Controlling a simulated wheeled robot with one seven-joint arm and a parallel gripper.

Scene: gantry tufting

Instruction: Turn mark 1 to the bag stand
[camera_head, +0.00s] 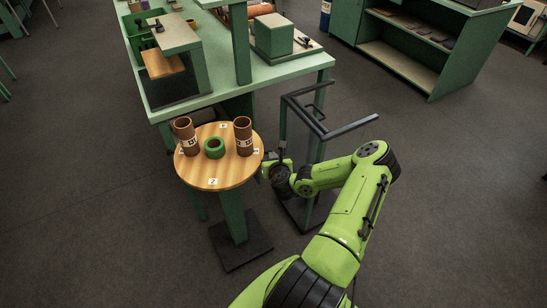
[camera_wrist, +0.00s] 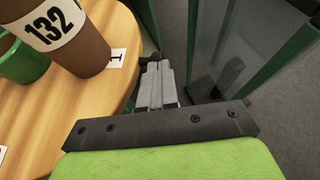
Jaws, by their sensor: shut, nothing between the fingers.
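A round wooden turntable (camera_head: 228,178) stands on a green post. White mark tags sit around its rim; mark 2 (camera_head: 213,181) is at the front. Mark 1 (camera_wrist: 117,58) shows at the rim in the wrist view, beside a brown tube labelled 132 (camera_wrist: 75,35); in the head view its tag (camera_head: 256,151) is on the right. My gripper (camera_head: 281,151) is at the right edge of the top, shut and empty; it also shows in the wrist view (camera_wrist: 157,68). I cannot tell whether it touches the rim. A dark frame, apparently the bag stand (camera_head: 330,128), stands right of the turntable.
A green workbench (camera_head: 170,113) is close behind. A green shelf unit (camera_head: 400,62) stands at the back right.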

